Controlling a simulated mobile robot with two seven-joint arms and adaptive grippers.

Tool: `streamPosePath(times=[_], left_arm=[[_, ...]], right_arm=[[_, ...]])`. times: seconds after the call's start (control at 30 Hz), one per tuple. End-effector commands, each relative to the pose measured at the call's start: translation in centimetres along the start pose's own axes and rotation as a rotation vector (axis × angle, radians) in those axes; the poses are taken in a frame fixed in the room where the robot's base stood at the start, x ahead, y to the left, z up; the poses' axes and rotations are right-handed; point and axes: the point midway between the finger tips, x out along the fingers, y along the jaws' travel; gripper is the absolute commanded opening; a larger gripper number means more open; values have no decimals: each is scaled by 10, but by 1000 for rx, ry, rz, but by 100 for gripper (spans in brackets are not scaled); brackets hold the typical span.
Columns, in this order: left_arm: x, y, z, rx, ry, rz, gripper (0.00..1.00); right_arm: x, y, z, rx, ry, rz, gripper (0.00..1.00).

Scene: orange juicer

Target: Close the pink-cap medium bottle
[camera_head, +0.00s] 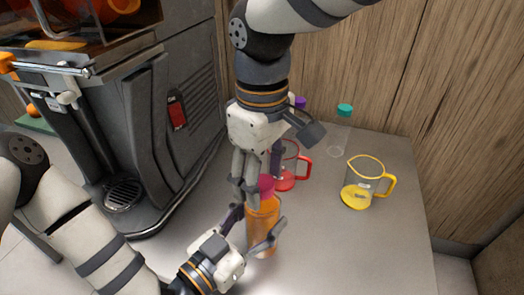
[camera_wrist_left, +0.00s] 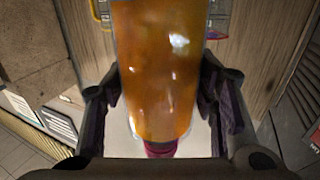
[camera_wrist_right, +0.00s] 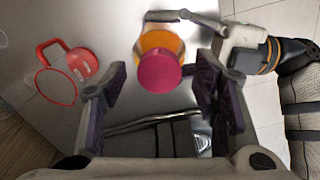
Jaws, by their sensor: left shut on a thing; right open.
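The medium bottle (camera_head: 263,222) is full of orange juice and stands upright at the front of the counter. Its pink cap (camera_head: 266,185) sits at its top; whether it is tight I cannot tell. The bottle also fills the middle of the left wrist view (camera_wrist_left: 160,75), with the cap (camera_wrist_left: 162,148) below it. My left gripper (camera_head: 254,227) is shut around the bottle's body. My right gripper (camera_head: 258,176) is open, pointing down over the cap. In the right wrist view the cap (camera_wrist_right: 160,72) lies beyond the spread fingers (camera_wrist_right: 162,105), with no visible contact.
A red jug (camera_head: 287,180) stands just behind the bottle, and a yellow jug (camera_head: 357,194) is further right. A teal-capped bottle (camera_head: 341,130) and a purple cap (camera_head: 300,102) are at the back. The juicer (camera_head: 150,130) is on the left. The right front counter (camera_head: 350,255) is clear.

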Motion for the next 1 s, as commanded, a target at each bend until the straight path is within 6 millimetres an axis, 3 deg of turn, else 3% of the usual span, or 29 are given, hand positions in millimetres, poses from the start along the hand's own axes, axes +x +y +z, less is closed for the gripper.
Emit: streamPosePath(times=[0.17, 0.6, 0.77, 1.0], left_arm=[[0, 0, 0, 1, 0, -1, 0], [0, 0, 0, 1, 0, 0, 0], [0, 0, 0, 1, 0, 0, 0], [0, 0, 0, 1, 0, 0, 0]], right_arm=[[-10, 1, -1, 0, 3, 2, 55], [-104, 0, -1, 1, 3, 2, 55], [-118, 0, 0, 0, 1, 0, 55], [-120, 0, 0, 0, 0, 0, 55]])
